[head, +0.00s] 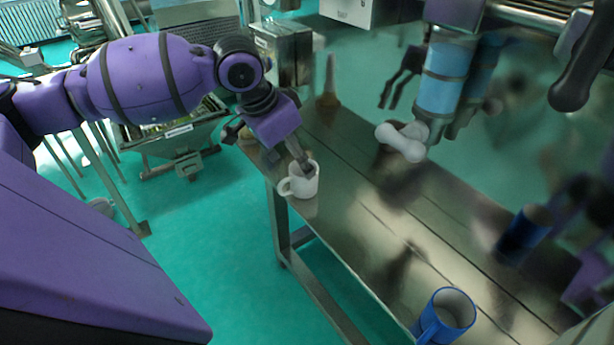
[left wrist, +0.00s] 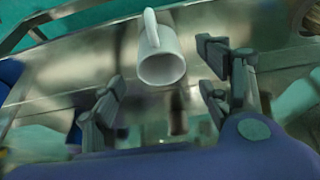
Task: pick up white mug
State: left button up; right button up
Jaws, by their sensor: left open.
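The white mug (head: 304,182) stands upright on the metal table near its left edge, with its handle to the left in the head view. My left gripper (head: 292,152) reaches down to it from above, and a dark finger overlaps the mug's rim. In the left wrist view the open fingers (left wrist: 162,82) lie on either side of the white mug (left wrist: 162,62), which is just beyond their tips. I see no grip on the mug. Dark fingers near the top right of the head view may be my right gripper; its state is unclear.
The metal table (head: 375,235) runs toward the lower right, with bare surface beside the mug. A blue mug (head: 446,312) stands at its near end. A white bone-shaped piece (head: 402,141) and a light blue cylinder (head: 445,78) are at the upper right. A brown item (head: 328,88) stands behind.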

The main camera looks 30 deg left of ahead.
aim_at(301, 175)
pick_arm(q)
notch_tip(301, 175, down, 2)
jog(key=shift+d+f, duration=0.1)
jog(key=x, duration=0.3)
jog(key=shift+w+f, duration=0.2)
jog(key=shift+f, duration=0.1)
jog(key=shift+w+f, duration=0.15)
jog(key=shift+f, duration=0.1)
jog(key=c, duration=1.2)
jog(key=shift+c, duration=0.3)
pick_arm(e)
jog(key=shift+s+d+f, duration=0.2)
jog(key=shift+s+f, duration=0.2)
jog(key=shift+s, duration=0.15)
